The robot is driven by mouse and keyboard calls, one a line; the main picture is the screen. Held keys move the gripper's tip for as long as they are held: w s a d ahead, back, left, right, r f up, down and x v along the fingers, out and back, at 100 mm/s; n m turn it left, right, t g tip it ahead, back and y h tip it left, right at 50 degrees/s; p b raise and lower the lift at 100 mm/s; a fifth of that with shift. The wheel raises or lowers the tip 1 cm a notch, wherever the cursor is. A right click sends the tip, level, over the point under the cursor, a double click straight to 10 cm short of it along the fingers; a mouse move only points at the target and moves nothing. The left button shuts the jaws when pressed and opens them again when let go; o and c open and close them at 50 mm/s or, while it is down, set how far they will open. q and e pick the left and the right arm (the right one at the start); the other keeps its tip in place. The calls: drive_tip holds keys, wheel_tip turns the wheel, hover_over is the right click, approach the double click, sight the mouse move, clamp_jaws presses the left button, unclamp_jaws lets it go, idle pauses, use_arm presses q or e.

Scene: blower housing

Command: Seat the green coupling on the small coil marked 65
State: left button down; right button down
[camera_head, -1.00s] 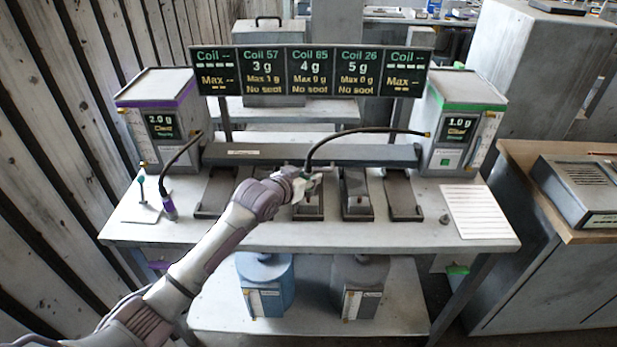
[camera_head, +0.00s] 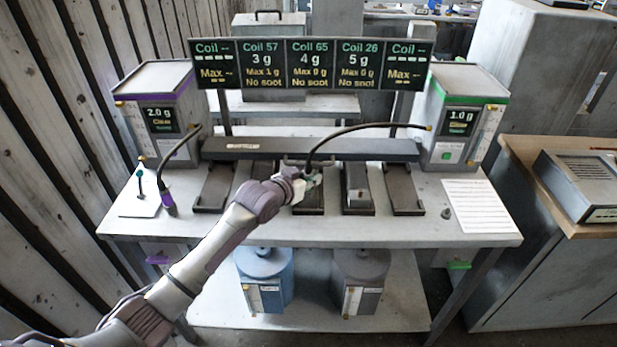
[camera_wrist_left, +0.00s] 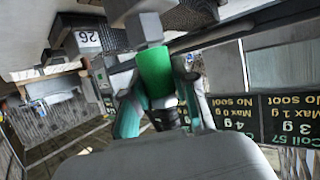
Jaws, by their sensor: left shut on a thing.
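My left gripper (camera_head: 305,187) is over the middle tray of the bench, shut on the green coupling. In the left wrist view the green coupling (camera_wrist_left: 155,72) sits between the fingers, with its black hose (camera_wrist_left: 165,118) behind it. A grey block (camera_wrist_left: 145,29) meets the coupling's far end in that view; whether the coupling is seated on it or only lined up, I cannot tell. The small coil marked 65 is mostly hidden behind my gripper in the head view, and no 65 mark is readable on it. The display (camera_head: 311,64) reads Coil 65, 4 g, Max 0 g, No soot.
The coil marked 26 (camera_wrist_left: 88,39) stands beside, also on its tray in the head view (camera_head: 357,186). The hose arches from the green-banded box (camera_head: 466,112). A paper sheet (camera_head: 476,207) lies at right.

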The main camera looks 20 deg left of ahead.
use_arm(q)
drive_tip(key=c, duration=0.8)
unclamp_jaws()
drive_tip(key=shift+s, duration=0.1)
drive_tip(key=v, duration=1.2)
drive_tip(key=shift+r, duration=0.1)
